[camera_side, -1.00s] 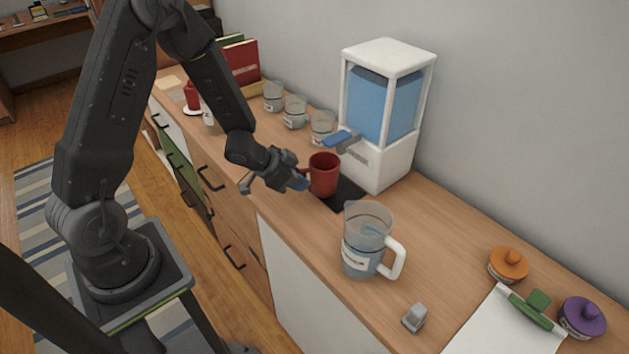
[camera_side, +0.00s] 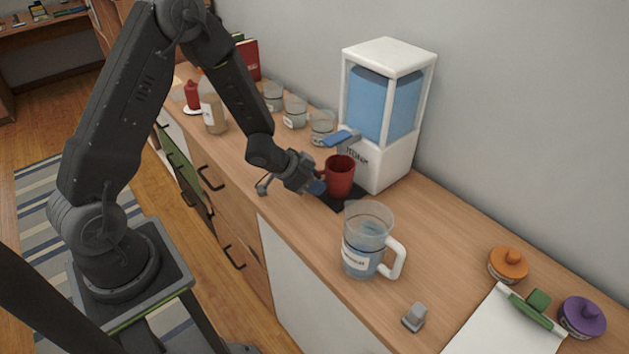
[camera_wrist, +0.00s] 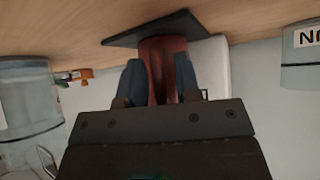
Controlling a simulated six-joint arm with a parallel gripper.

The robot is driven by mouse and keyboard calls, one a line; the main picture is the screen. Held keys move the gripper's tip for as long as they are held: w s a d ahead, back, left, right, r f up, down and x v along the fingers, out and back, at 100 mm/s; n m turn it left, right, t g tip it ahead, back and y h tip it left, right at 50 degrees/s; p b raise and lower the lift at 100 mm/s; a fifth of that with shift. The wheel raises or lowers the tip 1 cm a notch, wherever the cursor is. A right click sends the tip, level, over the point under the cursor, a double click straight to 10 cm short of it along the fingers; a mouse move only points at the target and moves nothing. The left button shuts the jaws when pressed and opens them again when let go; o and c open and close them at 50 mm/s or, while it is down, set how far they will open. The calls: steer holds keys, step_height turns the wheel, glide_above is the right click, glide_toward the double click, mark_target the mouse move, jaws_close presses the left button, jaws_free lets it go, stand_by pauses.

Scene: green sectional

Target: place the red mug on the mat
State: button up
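The red mug (camera_side: 340,176) is upright at the black mat (camera_side: 328,199) in front of the water dispenser. The side view does not show clearly whether its base touches the mat. In the wrist view the red mug (camera_wrist: 160,68) fills the space between the two blue fingers, with the dark mat (camera_wrist: 150,28) behind its base. My gripper (camera_side: 318,186) reaches in from the left with its fingers at the mug's handle side. My gripper (camera_wrist: 160,84) appears closed on the mug, and part of the mug is hidden by it.
The white dispenser (camera_side: 398,160) with a blue tank stands behind the mug, its blue lever just above the mug. A clear pitcher (camera_side: 362,250) stands close in front. Several glass jars (camera_side: 295,112) line the wall. Bare counter (camera_side: 440,240) lies to the right.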

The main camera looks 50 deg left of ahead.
steer(key=shift+o, duration=0.5)
steer(key=shift+r, duration=0.1)
steer(key=shift+s+r, duration=0.1)
steer(key=shift+r, duration=0.1)
steer(key=s+a+r+n+y, duration=0.2)
steer(key=s+r+y, duration=0.3)
steer(key=r, duration=0.6)
steer(key=s+a+r+n+y, duration=0.1)
steer(key=s+r+n+y, duration=0.1)
steer(key=s+r, duration=0.65)
steer(key=s+d+r+g+h, duration=0.2)
steer(key=s+d+r+h, duration=0.1)
steer(key=s+d+r, duration=0.3)
steer(key=s+d, duration=0.2)
steer(key=s, duration=0.2)
steer(key=shift+d+r+g, duration=0.2)
steer(key=shift+r+g, duration=0.1)
